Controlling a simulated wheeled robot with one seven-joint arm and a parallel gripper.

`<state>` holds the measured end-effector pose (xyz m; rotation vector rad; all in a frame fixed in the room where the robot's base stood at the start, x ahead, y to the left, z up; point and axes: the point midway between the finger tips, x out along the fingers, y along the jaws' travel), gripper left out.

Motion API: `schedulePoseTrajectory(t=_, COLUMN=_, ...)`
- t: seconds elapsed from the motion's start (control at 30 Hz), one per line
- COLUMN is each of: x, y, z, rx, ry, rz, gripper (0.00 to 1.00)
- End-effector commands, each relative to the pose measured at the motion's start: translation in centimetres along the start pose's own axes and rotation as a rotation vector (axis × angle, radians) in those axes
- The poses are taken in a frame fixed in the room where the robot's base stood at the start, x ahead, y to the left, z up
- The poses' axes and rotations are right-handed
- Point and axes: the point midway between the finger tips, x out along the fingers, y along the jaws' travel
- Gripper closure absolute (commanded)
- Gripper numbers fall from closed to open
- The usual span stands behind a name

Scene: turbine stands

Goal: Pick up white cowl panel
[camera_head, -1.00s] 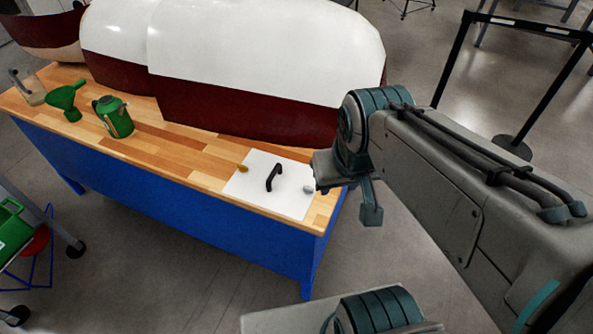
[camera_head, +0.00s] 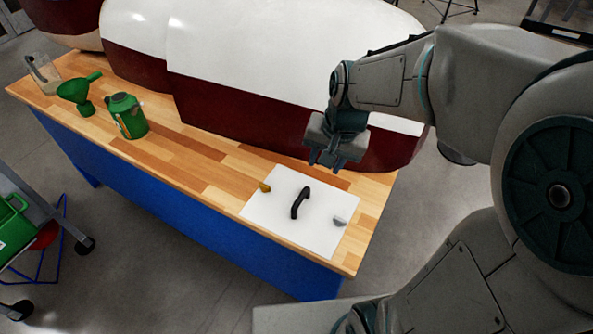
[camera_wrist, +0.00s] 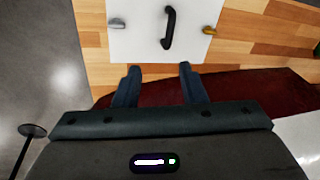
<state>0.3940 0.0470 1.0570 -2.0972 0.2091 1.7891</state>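The white cowl panel (camera_head: 290,231) lies flat on the right end of the wooden bench top. It has a black handle (camera_head: 299,203) standing up in its middle, a brass latch (camera_head: 264,187) on its left and a grey latch (camera_head: 339,221) on its right. My gripper (camera_head: 325,168) is above and behind the panel, pointing down, apart from it. In the wrist view the panel (camera_wrist: 137,42) and handle (camera_wrist: 168,28) are just beyond the fingertips (camera_wrist: 159,68), which are spread with nothing between them.
The bench (camera_head: 205,165) has a blue base. A large white and dark red cowling (camera_head: 270,75) fills its back, close to my gripper. A green can (camera_head: 127,117), a green funnel (camera_head: 78,92) and a clear jug (camera_head: 43,74) stand at the left end, away from the panel.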

Motion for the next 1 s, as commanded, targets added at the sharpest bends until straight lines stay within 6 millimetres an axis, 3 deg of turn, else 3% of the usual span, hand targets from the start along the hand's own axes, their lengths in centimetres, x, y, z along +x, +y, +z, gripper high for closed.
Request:
schedulePoseTrajectory(t=0.03, x=2.5, y=-0.5, z=-0.5, rx=0.041, ry=-0.024, rz=0.001, gripper=0.62)
schedulePoseTrajectory(t=0.2, x=6.6, y=-2.0, z=-1.8, rx=0.158, ry=-0.065, rz=0.002, gripper=0.62)
schedulePoseTrajectory(t=0.47, x=9.5, y=-2.8, z=-2.2, rx=0.22, ry=-0.085, rz=0.005, gripper=0.62)
schedulePoseTrajectory(t=0.8, x=15.5, y=-2.7, z=-1.7, rx=0.22, ry=-0.085, rz=0.006, gripper=0.62)
schedulePoseTrajectory(t=1.0, x=17.0, y=-2.7, z=-1.6, rx=0.22, ry=-0.083, rz=0.004, gripper=0.62)
